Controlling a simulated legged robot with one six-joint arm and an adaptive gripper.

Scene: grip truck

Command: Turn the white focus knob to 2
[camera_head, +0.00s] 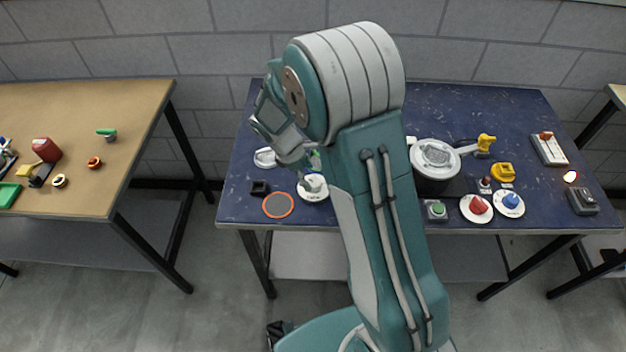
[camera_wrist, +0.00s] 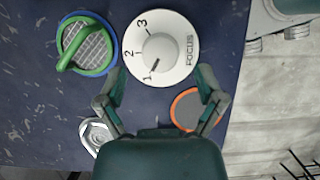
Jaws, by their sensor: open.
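The white focus knob (camera_wrist: 170,48) stands on a round white dial (camera_wrist: 183,72) marked 1, 2, 3 and FOCUS in the wrist view. A short dark mark on the knob points toward the 1. My gripper (camera_wrist: 161,77) is open and empty; its fingers are spread on either side of the dial's lower part, and I cannot tell their height above it. In the head view the white knob (camera_head: 312,184) sits on the front left part of the blue table, and my arm stands just right of it. My gripper (camera_head: 277,125) is partly hidden there by my arm.
An orange-rimmed grey disc (camera_wrist: 185,109) lies beside the dial. A green-handled round piece (camera_wrist: 84,45) is on its other side. A red knob (camera_head: 476,205), a blue knob (camera_head: 511,200) and a yellow-handled device (camera_head: 485,144) are on the table's right half.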

